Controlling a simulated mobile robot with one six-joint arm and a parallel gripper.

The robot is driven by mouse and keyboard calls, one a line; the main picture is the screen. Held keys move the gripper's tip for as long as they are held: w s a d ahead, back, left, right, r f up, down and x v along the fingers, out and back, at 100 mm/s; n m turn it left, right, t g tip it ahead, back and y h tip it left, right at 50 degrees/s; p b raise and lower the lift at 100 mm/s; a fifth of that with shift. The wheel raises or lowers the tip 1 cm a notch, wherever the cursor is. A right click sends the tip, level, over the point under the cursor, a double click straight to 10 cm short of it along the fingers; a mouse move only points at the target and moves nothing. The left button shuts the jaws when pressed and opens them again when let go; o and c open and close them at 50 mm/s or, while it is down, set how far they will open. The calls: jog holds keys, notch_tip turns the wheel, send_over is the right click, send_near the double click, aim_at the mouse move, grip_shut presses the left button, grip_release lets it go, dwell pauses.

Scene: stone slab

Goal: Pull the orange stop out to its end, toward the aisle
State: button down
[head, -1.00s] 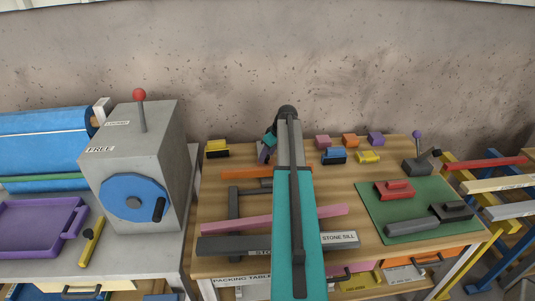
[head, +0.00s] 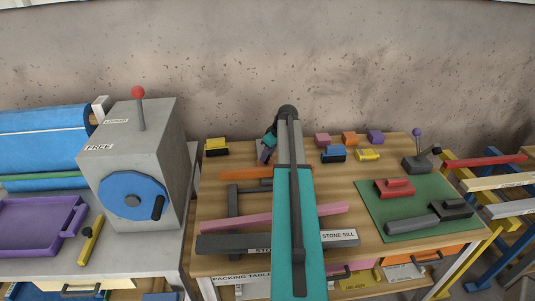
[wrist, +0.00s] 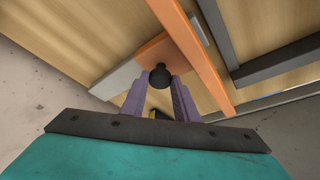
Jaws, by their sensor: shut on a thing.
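The orange stop is a long orange bar (head: 245,174) lying across the back of the wooden table in the head view; my arm hides part of it. In the wrist view the orange stop (wrist: 186,53) runs diagonally, with an orange plate beside it over a pale grey strip (wrist: 117,78). A black round knob (wrist: 160,73) stands on the orange plate. My gripper (wrist: 159,80) has its two purple fingers shut on this knob, one on each side. In the head view my gripper (head: 264,154) is partly hidden behind my arm, at the back edge of the table.
A dark frame (head: 234,205), a pink bar (head: 240,220) and a grey stone sill (head: 340,238) lie in front of the stop. Small coloured blocks (head: 333,154) stand at the back right. A grey machine (head: 150,160) stands left; a wall is behind.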

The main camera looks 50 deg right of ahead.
jog(key=s+a+b, duration=0.2)
jog(key=s+a, duration=0.6)
jog(key=s, duration=0.1)
jog(key=shift+s+a, duration=0.15)
jog(key=shift+s, duration=0.25)
jog(key=shift+f, duration=0.1)
dwell(0.3)
jog(key=c, duration=1.4)
grip_release()
jog(key=shift+s, duration=0.1)
jog(key=shift+r+b, duration=0.3)
jog(key=shift+b+v, duration=1.55)
jog(key=shift+v, duration=5.2)
